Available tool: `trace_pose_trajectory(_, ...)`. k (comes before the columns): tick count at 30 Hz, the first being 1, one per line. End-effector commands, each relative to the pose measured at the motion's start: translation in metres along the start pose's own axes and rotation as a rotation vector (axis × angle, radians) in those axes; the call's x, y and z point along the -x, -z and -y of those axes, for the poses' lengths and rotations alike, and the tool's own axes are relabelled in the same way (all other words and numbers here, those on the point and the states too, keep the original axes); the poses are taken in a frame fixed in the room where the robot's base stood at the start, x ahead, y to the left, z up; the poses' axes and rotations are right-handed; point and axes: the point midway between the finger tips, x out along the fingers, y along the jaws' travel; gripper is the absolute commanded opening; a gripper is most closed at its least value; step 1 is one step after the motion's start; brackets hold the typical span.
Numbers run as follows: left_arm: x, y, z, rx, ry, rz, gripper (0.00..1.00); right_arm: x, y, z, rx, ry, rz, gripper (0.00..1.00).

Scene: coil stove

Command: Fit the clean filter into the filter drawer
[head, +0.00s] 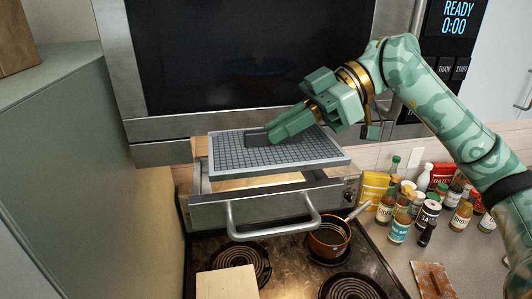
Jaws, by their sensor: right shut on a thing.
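The clean filter (225,153) is a flat grey mesh panel with a pale rim. It lies roughly level above the filter drawer, tilted slightly in the picture. The filter drawer (270,212) is pulled out below the microwave and has a metal front with a bar handle. Its inside shows partly beneath the filter. My right gripper (256,137) reaches in from the right and is shut on the filter by a dark grip on its top. Whether the filter's edges touch the drawer is unclear. My left gripper is not in view.
A microwave (250,55) hangs directly behind and above the filter. Below the drawer is a coil stove (300,262) with a copper pot (328,242) and a pale board (228,284). Several bottles and jars (430,205) crowd the right counter. A green-grey cabinet (75,150) bounds the left.

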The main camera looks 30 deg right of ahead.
Motion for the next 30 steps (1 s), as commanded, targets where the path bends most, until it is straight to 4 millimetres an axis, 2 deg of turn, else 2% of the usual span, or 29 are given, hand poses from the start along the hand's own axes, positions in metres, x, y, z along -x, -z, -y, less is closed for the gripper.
trace_pose_trajectory(4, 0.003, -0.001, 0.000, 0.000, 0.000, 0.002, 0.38, -0.019, -0.013, -0.013, -0.002, 0.002, -0.002, 0.00)
trace_pose_trajectory(9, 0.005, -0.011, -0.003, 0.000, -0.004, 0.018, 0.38, -0.029, -0.020, -0.021, 0.000, 0.000, -0.002, 0.00)
trace_pose_trajectory(14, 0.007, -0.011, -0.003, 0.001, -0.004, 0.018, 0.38, -0.041, -0.028, -0.028, -0.003, 0.003, -0.002, 0.00)
trace_pose_trajectory(18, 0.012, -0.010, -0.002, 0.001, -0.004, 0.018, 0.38, -0.051, -0.048, -0.028, -0.003, 0.002, 0.001, 0.00)
trace_pose_trajectory(30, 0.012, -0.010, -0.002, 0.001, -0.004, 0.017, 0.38, -0.055, -0.056, -0.028, 0.001, 0.000, -0.001, 0.00)
